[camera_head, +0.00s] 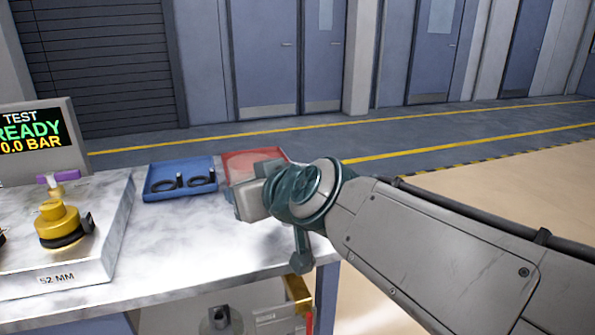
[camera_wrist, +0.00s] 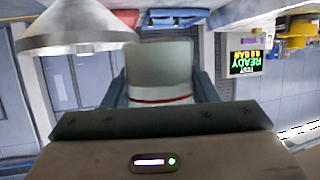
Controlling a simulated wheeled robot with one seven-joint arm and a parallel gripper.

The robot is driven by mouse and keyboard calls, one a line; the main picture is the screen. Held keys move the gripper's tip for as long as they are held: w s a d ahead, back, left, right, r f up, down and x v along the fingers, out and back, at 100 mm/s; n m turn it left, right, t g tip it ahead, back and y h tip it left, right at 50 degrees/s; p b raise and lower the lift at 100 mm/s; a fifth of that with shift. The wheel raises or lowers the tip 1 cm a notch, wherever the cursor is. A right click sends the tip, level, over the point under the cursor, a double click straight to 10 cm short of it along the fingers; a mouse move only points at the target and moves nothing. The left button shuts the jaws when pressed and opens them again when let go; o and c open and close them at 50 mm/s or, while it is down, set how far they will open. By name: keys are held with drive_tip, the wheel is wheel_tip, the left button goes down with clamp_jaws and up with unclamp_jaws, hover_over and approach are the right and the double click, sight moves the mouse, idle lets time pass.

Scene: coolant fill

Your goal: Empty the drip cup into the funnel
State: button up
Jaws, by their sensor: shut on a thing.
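My gripper (camera_wrist: 161,88) shows in the wrist view, with a dark blue finger on each side of the drip cup (camera_wrist: 160,68). It is shut on the cup, which looks pale grey and white with a thin red line around it. The wrist picture is upside down, and I cannot tell whether the cup is tilted or what is in it. A shiny metal cone, which looks like the funnel (camera_wrist: 75,28), is at the upper left of the wrist view, apart from the cup. In the head view my wrist hides the fingers, cup and funnel.
The marbled bench (camera_head: 190,232) holds a blue tray (camera_head: 150,188) with black rings and a red tray (camera_head: 240,160) partly behind my wrist. A test stand (camera_head: 85,268) with a yellow fitting (camera_head: 57,222) and a lit screen (camera_head: 30,130) stands at the left. Items sit below the bench.

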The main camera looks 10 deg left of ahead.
drive_tip(key=shift+w, duration=0.1)
drive_tip(key=shift+a+r, duration=0.1)
drive_tip(key=shift+r+p, duration=0.1)
drive_tip(key=shift+p, duration=0.2)
drive_tip(key=shift+r+p, duration=0.15)
drive_tip(key=shift+p, duration=0.2)
drive_tip(key=shift+w+d+r+m+g+p, duration=0.15)
drive_tip(key=shift+r+m+g+p, duration=0.25)
drive_tip(key=shift+p, duration=0.75)
drive_tip(key=shift+w+d+r+m+g+p, duration=0.1)
drive_tip(key=shift+w+r+m+g+p, duration=0.3)
drive_tip(key=shift+p, duration=0.7)
drive_tip(key=shift+w+d+f+m+g+p, duration=0.1)
drive_tip(key=shift+w+f+m+g+p, duration=0.35)
drive_tip(key=shift+p, duration=0.85)
drive_tip(key=shift+w+d+r+m+g+p, duration=0.2)
drive_tip(key=shift+w+r+m+g+p, duration=0.3)
drive_tip(key=shift+p, duration=1.6)
drive_tip(key=shift+w+d+r+m+g+p, duration=0.2)
drive_tip(key=shift+w+r+g+p, duration=0.45)
drive_tip(key=shift+p, duration=1.4)
